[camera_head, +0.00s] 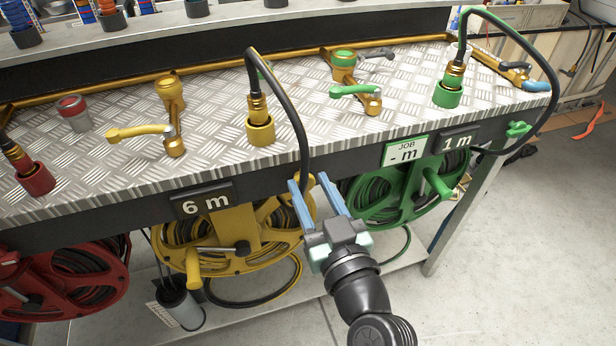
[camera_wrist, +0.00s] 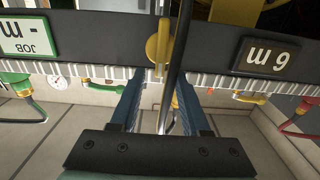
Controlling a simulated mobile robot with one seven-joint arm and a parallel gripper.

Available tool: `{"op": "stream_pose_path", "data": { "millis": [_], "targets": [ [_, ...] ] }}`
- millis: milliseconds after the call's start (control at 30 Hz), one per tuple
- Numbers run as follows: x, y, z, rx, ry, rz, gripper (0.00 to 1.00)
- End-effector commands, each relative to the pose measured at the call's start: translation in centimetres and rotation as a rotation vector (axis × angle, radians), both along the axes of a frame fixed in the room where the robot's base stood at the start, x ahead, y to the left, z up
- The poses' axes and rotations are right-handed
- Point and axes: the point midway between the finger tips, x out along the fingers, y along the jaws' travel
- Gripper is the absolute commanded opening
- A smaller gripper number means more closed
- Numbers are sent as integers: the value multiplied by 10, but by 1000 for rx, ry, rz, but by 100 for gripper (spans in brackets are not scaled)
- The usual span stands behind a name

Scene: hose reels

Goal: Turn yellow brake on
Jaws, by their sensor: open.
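The yellow reel (camera_head: 183,240) hangs under the bench below the "6 m" sign (camera_head: 203,200). In the wrist view, which is upside down, a yellow wing-shaped handle (camera_wrist: 158,46), which looks like the brake, sits on the dark front edge between the "6 m" and "JOB" signs.
A black hose (camera_head: 293,115) from the yellow coupling (camera_head: 260,130) hangs down by my fingers. The green reel (camera_head: 385,205) is close on the right, the red reel (camera_head: 75,285) at left. A yellow valve lever (camera_head: 140,132) lies on the bench top. Open floor is at right.

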Motion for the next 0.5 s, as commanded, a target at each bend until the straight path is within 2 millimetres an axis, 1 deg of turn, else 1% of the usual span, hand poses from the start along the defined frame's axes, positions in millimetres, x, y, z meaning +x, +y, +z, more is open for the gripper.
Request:
{"op": "stream_pose_path", "data": {
  "millis": [33, 100, 200, 500],
  "targets": [
    [6, 2, 1, 2, -2, 0, 46],
    [12, 4, 1, 2, -2, 0, 46],
    [17, 6, 0, 0, -1, 0, 46],
    [20, 6, 0, 0, 0, 0, 46]
  ]
}}
